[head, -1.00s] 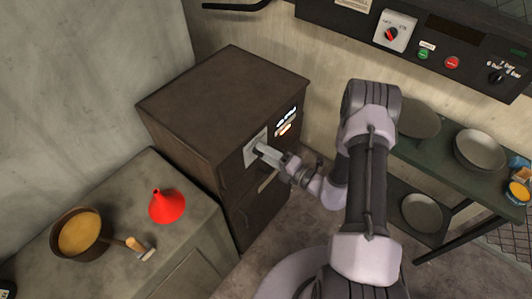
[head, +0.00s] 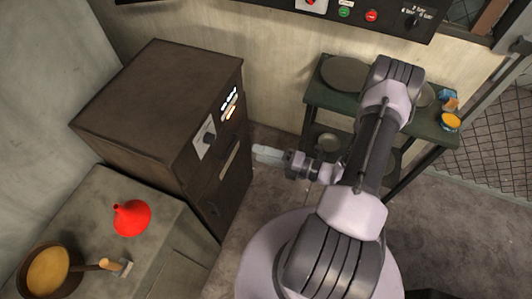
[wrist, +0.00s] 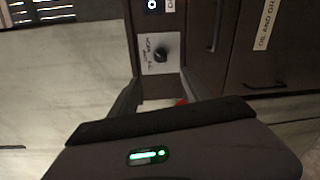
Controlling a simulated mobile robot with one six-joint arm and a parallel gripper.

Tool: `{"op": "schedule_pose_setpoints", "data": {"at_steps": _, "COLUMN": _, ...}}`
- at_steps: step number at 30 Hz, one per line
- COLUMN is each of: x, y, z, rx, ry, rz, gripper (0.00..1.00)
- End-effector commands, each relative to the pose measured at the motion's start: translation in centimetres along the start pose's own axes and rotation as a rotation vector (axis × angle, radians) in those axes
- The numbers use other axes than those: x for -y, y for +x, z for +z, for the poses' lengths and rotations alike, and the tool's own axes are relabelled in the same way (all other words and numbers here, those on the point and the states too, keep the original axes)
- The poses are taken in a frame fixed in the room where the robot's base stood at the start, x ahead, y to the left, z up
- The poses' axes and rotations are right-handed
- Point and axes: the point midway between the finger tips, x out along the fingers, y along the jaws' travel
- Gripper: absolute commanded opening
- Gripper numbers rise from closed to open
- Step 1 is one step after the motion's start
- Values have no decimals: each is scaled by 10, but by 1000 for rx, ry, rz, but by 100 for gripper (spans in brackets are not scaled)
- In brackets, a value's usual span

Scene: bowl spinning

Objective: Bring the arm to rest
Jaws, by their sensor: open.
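My gripper (head: 258,153) is to the right of the brown cabinet (head: 160,100), held out in free space with its fingers pointing left toward the cabinet's front. It holds nothing. A dark knob (head: 208,137) on a pale plate sits on the cabinet front, apart from the fingertips. In the wrist view, the two fingers of my gripper (wrist: 161,92) stand wide apart, and the knob (wrist: 160,53) shows beyond them. The arm is bent, reaching out from my base.
A red funnel (head: 131,217), a pot of yellowish contents (head: 48,270) and a wooden-handled tool (head: 105,265) are on the left counter. A green shelf (head: 318,97) with bowls stands behind my arm. A control panel (head: 390,14) hangs above. Floor is clear at right.

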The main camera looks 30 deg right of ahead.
Motion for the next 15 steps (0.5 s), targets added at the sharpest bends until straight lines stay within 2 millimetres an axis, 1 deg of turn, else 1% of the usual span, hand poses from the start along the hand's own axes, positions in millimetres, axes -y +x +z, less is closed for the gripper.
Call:
{"op": "schedule_pose_setpoints", "data": {"at_steps": 1, "x": 0, "y": -6, "z": 0, "rx": 1, "ry": -1, "rz": -1, "gripper": 56}}
{"op": "schedule_pose_setpoints", "data": {"at_steps": 4, "x": 0, "y": -11, "z": 0, "rx": 0, "ry": -1, "rz": 0, "gripper": 56}}
{"op": "schedule_pose_setpoints", "data": {"at_steps": 15, "x": 0, "y": -12, "z": 0, "rx": -1, "ry": -1, "rz": 0, "gripper": 56}}
